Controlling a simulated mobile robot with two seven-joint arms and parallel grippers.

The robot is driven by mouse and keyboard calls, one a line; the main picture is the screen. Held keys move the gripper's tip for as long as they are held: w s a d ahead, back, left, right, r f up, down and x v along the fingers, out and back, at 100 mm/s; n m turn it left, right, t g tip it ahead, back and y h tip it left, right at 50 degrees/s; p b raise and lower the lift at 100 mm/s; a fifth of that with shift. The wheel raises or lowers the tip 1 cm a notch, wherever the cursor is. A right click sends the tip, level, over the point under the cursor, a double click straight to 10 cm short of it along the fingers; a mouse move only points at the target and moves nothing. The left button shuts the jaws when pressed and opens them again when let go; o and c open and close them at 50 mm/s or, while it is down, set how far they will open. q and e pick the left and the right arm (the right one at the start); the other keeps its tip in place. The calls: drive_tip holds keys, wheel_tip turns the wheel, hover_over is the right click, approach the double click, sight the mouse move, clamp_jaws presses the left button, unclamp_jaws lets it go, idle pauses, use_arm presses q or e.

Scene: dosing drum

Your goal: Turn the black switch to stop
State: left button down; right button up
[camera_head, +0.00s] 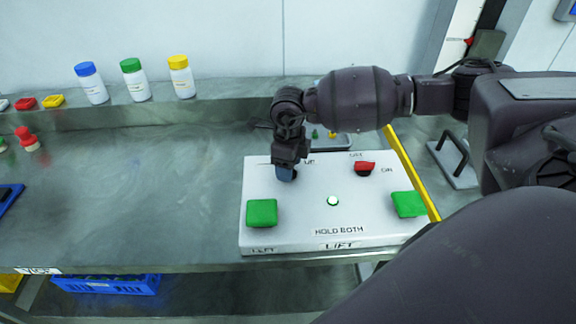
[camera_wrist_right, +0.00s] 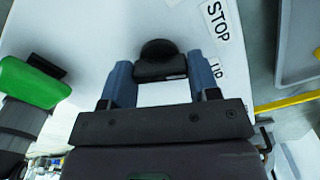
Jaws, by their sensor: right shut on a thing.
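The black switch (camera_wrist_right: 158,60) shows in the wrist view as a round dark knob with a bar-like handle, between my two blue fingertips. In the head view my right gripper (camera_head: 286,174) is pointed down at the back left of the white panel (camera_head: 300,232) and mostly hides the switch. My left gripper is not in view.
The panel also carries a red switch (camera_head: 365,168), a left green button (camera_head: 262,213), a right green button (camera_head: 408,204) and a lit round lamp (camera_head: 333,201). A yellow strip (camera_head: 412,172) runs along its right side. Capped bottles (camera_head: 134,80) stand on the ledge behind.

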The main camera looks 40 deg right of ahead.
drive_tip(key=n+b, duration=0.1)
drive_tip(key=n, duration=0.2)
drive_tip(key=shift+n, duration=0.8)
drive_tip(key=shift+r, duration=0.1)
drive_tip(key=o, duration=0.9)
